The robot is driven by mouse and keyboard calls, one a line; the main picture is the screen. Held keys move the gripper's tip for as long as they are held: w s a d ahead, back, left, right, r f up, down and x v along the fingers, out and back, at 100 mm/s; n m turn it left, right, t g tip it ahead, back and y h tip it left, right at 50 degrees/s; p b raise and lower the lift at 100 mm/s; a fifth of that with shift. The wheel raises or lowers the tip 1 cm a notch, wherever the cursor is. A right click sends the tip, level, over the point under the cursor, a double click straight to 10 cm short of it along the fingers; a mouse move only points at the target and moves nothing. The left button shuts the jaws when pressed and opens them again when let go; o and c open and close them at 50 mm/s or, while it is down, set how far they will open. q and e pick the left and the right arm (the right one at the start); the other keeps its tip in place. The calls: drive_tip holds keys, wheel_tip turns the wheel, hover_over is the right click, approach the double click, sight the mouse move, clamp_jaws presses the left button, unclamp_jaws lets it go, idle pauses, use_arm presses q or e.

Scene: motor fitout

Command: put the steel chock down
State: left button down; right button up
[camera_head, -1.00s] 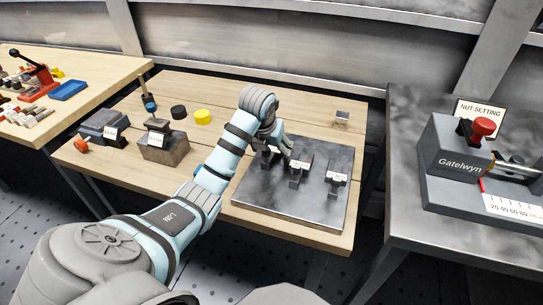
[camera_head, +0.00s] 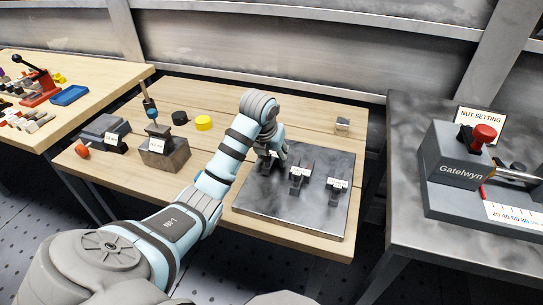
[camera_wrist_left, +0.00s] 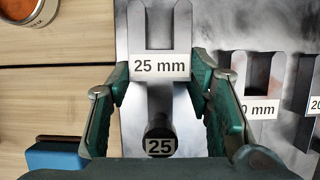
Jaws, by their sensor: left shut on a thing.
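A forked steel piece labelled 25 mm, which I take for the steel chock (camera_wrist_left: 160,95), lies between the fingers of my left gripper (camera_wrist_left: 162,78) in the left wrist view. A dark round knob marked 25 shows at its near end. My left gripper (camera_head: 271,156) is shut on it, low over the left back part of the dark metal plate (camera_head: 285,205). The hand partly hides the chock in the head view. I cannot tell whether its underside touches the plate. My right gripper is not in view.
Two similar forked pieces (camera_head: 300,176) (camera_head: 335,187) stand on the plate to the right. A small grey block (camera_head: 342,125) sits at the table's back right. Dark blocks, a yellow disc (camera_head: 203,123) and a black disc (camera_head: 180,117) are to the left. Bare wood lies behind the plate.

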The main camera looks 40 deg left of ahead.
use_arm(q)
wheel_tip(320, 180, up, 6)
drive_tip(key=shift+w+r+p, duration=0.1)
drive_tip(key=shift+p, duration=0.65)
wheel_tip(320, 180, up, 13)
drive_tip(key=p, duration=1.3)
drive_tip(key=shift+r, duration=0.2)
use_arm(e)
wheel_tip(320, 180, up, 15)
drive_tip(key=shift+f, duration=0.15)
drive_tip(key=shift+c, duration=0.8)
